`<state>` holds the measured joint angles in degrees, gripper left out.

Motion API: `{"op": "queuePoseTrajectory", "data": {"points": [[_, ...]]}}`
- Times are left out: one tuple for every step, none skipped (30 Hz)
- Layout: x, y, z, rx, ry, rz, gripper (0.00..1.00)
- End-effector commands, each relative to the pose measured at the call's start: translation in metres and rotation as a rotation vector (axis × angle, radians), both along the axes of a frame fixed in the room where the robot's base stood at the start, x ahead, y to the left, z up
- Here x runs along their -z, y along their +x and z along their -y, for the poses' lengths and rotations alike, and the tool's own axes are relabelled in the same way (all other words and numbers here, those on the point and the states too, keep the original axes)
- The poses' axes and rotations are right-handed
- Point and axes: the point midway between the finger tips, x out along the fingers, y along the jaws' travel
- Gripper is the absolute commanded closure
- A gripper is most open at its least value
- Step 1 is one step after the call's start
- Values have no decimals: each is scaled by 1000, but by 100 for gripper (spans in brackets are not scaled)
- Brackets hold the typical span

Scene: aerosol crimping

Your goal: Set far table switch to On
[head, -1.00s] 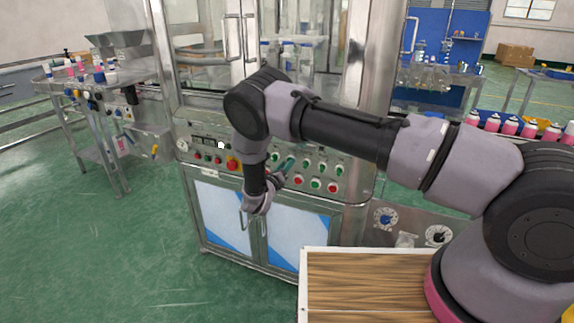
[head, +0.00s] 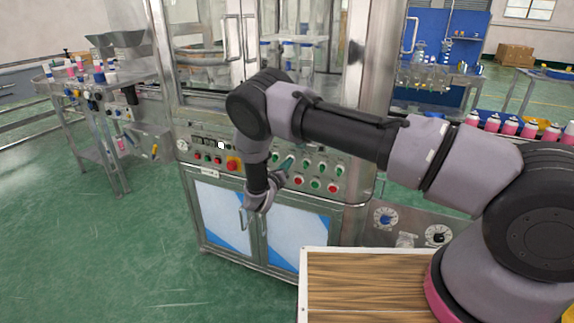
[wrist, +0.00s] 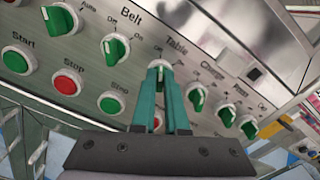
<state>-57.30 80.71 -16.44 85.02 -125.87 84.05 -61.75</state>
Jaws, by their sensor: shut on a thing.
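The table switch (wrist: 159,64), a rotary knob with a pale round collar, sits on the steel control panel under the "Table" label in the wrist view. My gripper (wrist: 160,72) has teal fingers that reach up to this knob and are shut on it. The fingers hide most of the knob's handle, so its exact setting is unclear; part of an "Off" label shows above it. In the head view my gripper (head: 288,162) is at the panel, partly hidden by my wrist.
The green belt switch (wrist: 115,47) is left of the fingers, and the green charge switch (wrist: 196,97) is close on the right. Start, Stop and other push buttons lie below. The cabinet doors (head: 296,235) are under the panel. Green floor is open at left.

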Motion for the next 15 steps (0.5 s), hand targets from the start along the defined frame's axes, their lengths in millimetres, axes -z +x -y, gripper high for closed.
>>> {"op": "queuePoseTrajectory", "data": {"points": [[0,0,-1,-1,20,8,100],[0,-1,0,-1,34,13,100],[0,-1,-1,-1,55,21,100],[0,-1,-1,-2,74,27,100],[0,-1,-1,-2,94,34,100],[0,-1,-1,-2,123,45,100],[0,-1,-1,-1,146,54,100],[0,-1,0,-2,170,63,100],[0,-1,-1,-2,204,74,100],[0,-1,-1,-2,230,84,100],[0,-1,-1,-2,258,93,100],[0,-1,-1,-3,292,107,100],[0,-1,-1,-2,320,116,100],[0,-1,0,-2,346,126,100],[0,-1,0,-1,383,138,100]]}}
